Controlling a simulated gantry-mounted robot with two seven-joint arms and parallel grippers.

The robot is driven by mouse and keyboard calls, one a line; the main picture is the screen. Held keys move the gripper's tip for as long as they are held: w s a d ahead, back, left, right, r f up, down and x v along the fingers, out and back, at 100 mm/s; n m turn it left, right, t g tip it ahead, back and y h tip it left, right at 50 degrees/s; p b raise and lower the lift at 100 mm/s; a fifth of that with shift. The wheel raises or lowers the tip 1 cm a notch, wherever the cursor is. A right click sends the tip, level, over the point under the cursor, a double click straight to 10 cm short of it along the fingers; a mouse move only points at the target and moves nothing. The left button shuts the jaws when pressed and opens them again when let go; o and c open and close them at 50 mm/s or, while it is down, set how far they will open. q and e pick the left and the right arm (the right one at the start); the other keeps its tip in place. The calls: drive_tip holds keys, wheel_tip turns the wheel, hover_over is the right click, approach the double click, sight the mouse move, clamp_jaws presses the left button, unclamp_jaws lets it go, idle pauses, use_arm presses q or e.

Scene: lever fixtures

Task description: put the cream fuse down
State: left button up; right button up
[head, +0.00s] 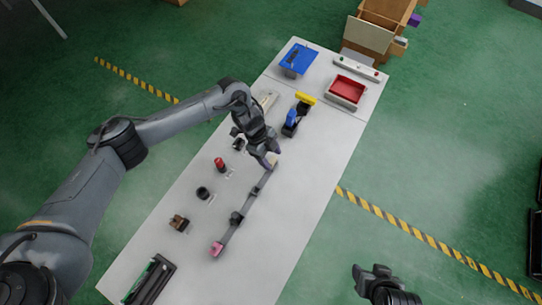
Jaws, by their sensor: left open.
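My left gripper (268,152) is open, pointing down over the far end of a long grey bar (246,204) on the white table. A small cream piece (272,164) shows right at its fingertips, at that end of the bar; it may be the cream fuse, but it is partly hidden and too small to be sure. I cannot tell whether the fingers touch it. The bar has dark clamps along it and a pink end piece (217,248) at its near end. My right gripper (371,270) is off the table at the lower right, over the floor.
A red knob (219,163), a black ring (203,193) and a brown block (179,222) line the table's left side. A blue-and-yellow lever fixture (292,118), a red tray (347,89) and a blue panel (299,58) stand farther back. The table's right side is bare.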

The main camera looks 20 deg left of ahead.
use_arm(q)
drive_tip(key=s+v, duration=0.1)
drive_tip(key=v, duration=1)
drive_tip(key=s+d+f+n+t+h, duration=0.1)
drive_tip(key=s+d+t+h, duration=0.15)
drive_tip(key=d, duration=0.75)
drive_tip(key=s+d+f+n+t+h, duration=0.1)
drive_tip(key=d+t, duration=0.3)
drive_tip(key=d, duration=0.6)
drive_tip(key=s+a+f+n+g+y, duration=0.2)
drive_tip(key=s+a+n+y, duration=0.6)
drive_tip(key=s+a+n, duration=0.7)
drive_tip(key=s+a+p, duration=0.1)
drive_tip(key=s+a, duration=0.3)
drive_tip(key=a, duration=0.3)
